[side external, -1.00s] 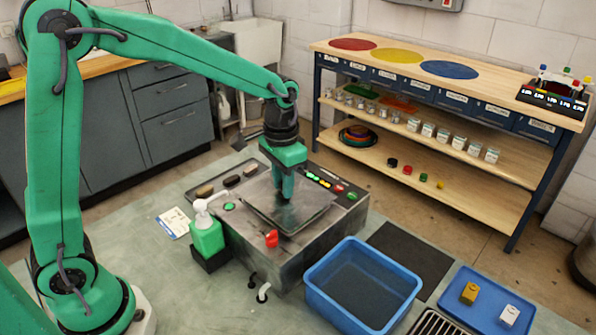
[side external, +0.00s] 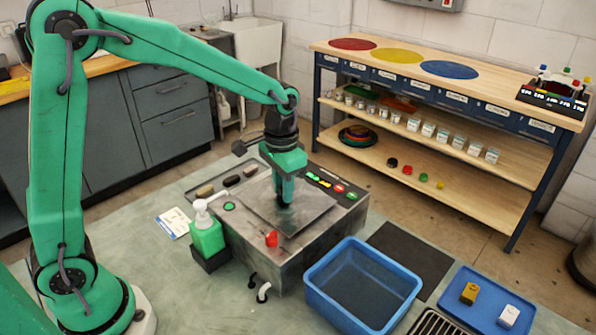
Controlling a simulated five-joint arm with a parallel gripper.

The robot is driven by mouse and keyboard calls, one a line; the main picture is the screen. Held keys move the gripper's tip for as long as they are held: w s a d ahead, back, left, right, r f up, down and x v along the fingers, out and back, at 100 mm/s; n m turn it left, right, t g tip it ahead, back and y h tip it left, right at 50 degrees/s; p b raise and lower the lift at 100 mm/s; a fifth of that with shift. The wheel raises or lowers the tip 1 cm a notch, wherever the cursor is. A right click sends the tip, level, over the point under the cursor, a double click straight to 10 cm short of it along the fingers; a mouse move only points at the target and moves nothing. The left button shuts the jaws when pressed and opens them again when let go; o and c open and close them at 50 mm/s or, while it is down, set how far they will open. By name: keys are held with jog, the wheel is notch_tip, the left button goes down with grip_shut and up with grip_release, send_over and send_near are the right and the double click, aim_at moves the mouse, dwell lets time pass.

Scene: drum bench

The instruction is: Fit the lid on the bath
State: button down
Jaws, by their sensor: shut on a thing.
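The bath is a grey metal box (side external: 310,248) on the bench, with a row of coloured buttons along its far right side. The lid is a flat grey metal plate (side external: 312,211) over the top of the bath. It looks level and about flush with the bath's top, though I cannot tell whether it is seated all round. My gripper (side external: 285,203) points straight down at the middle of the lid and is shut on it. The jaws hide the grip point.
A green pump bottle (side external: 206,236) stands close at the bath's left, and a red knob (side external: 271,239) is on its near edge. A blue tub (side external: 362,285) stands to the right, with a blue tray (side external: 487,301) beyond it. A dark mat (side external: 412,257) lies clear.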

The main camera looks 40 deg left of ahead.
jog(key=shift+f, duration=0.35)
dwell(0.3)
jog(key=c, duration=1.1)
grip_release()
jog(key=shift+r, duration=3.9)
jog(key=shift+s+r, duration=0.1)
